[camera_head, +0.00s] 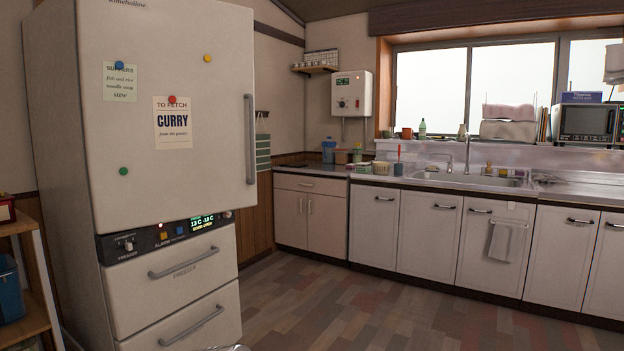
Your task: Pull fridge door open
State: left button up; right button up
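The tall white fridge (140,180) stands at the left. Its large upper door (180,165) looks shut, with a grey vertical handle (250,139) along its right edge. The door bears two paper notes and several round coloured magnets. Below it is a dark control panel (165,236) with a lit green display. Two freezer drawers with grey bar handles sit under the panel, and both look shut. Neither of my grippers can be made out in the head view. A small shiny grey shape shows at the bottom edge; I cannot tell what it is.
A wooden shelf (25,275) with a blue bin stands left of the fridge. White counter cabinets (425,226) with a sink (470,177) run along the back and right. The wood-patterned floor (370,310) before the fridge and cabinets is clear.

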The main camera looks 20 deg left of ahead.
aim_at(166, 87)
jog(key=i+u, duration=0.35)
jog(key=i+l+u, duration=0.1)
jog(key=i+u, duration=0.25)
jog(key=i+l+u, duration=0.35)
jog(key=i, duration=0.15)
jog(key=i+l+u, duration=0.2)
jog(key=i+u, duration=0.15)
